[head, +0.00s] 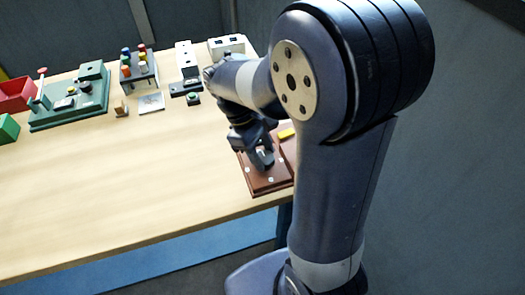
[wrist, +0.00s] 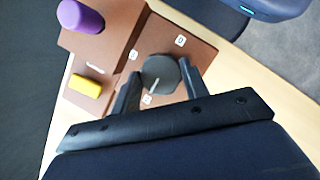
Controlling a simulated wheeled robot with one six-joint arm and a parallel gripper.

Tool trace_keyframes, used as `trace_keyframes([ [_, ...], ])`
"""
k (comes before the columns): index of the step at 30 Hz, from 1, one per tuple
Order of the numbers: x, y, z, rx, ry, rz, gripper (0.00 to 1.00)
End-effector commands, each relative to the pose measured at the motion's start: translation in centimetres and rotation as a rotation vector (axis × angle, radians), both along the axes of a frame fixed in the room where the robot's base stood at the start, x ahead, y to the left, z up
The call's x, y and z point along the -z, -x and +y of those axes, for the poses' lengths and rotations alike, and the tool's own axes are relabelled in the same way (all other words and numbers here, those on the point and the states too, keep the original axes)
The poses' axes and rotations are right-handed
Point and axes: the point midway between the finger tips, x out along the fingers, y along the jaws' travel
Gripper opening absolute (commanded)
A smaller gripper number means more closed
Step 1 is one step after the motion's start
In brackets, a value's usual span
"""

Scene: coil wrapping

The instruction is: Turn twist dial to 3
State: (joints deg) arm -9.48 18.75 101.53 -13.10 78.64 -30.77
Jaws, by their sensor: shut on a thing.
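In the head view my gripper (head: 264,158) is over the brown board (head: 262,183) at the table's right front corner, and the dial is mostly hidden there.
A purple cylinder (wrist: 80,17) and a yellow block (wrist: 85,86) are on the brown panels beside the dial. A green board (head: 72,105), a red bin (head: 15,94) and a rack with coloured knobs (head: 138,68) stand at the back. The table's middle (head: 130,170) is clear.

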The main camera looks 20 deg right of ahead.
Motion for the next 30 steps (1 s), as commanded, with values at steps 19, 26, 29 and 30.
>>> trace_keyframes([
  [19,-0.28,-0.11,-0.2,0.282,0.0,0.003,0.2],
  [26,-0.25,-0.15,-0.33,0.501,0.0,0.002,0.2],
  [29,-0.22,-0.17,-0.38,0.596,0.0,0.001,0.2],
  [30,-0.2,-0.18,-0.4,0.635,0.0,0.002,0.2],
])
